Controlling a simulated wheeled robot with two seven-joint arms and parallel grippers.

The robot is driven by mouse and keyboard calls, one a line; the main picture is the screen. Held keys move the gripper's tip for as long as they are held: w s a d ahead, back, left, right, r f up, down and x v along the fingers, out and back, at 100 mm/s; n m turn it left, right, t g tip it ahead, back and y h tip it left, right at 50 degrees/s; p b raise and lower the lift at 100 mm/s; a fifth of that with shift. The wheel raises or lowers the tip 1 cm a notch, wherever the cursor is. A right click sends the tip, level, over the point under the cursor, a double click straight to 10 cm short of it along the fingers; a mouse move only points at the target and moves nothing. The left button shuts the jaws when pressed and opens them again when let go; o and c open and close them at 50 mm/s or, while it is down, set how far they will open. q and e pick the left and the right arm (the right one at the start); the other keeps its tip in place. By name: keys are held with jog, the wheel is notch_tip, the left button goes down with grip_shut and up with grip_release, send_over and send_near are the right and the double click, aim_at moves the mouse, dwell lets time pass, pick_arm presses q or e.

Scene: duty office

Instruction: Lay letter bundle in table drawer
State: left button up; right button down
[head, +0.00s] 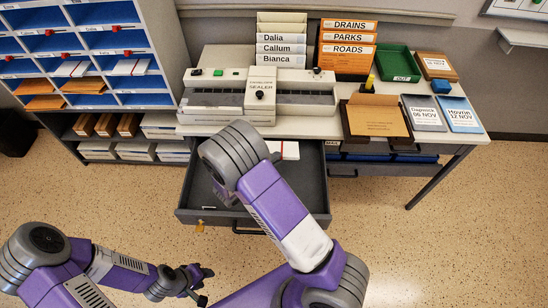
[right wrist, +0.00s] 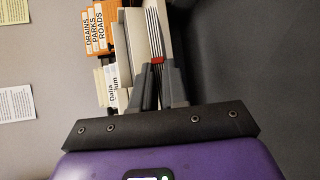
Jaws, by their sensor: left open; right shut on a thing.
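The letter bundle (head: 288,150), white with a red band, shows at the drawer's back beside my right arm. In the right wrist view my right gripper (right wrist: 158,75) is shut on the bundle (right wrist: 153,35), a thin stack with the red band near the fingertips. In the head view my arm hides this gripper. I cannot tell whether the bundle touches the drawer floor. My left gripper (head: 205,285) is open and empty, in front of the drawer at lower left.
The sealer (head: 205,95) stands on the table above the drawer. Orange dividers (head: 347,48), a green tray (head: 395,64), a brown box (head: 375,118) and date cards (head: 424,112) stand to the right. A pigeonhole shelf (head: 95,50) is at left. The floor in front is clear.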

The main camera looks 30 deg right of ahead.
notch_tip(320, 180, down, 12)
jog(key=b, duration=0.9)
jog(key=shift+r+b, duration=0.1)
jog(key=shift+b, duration=0.3)
jog(key=c, duration=1.1)
grip_release()
notch_tip(320, 180, up, 10)
jog(key=p, duration=0.3)
jog(key=shift+p, duration=0.4)
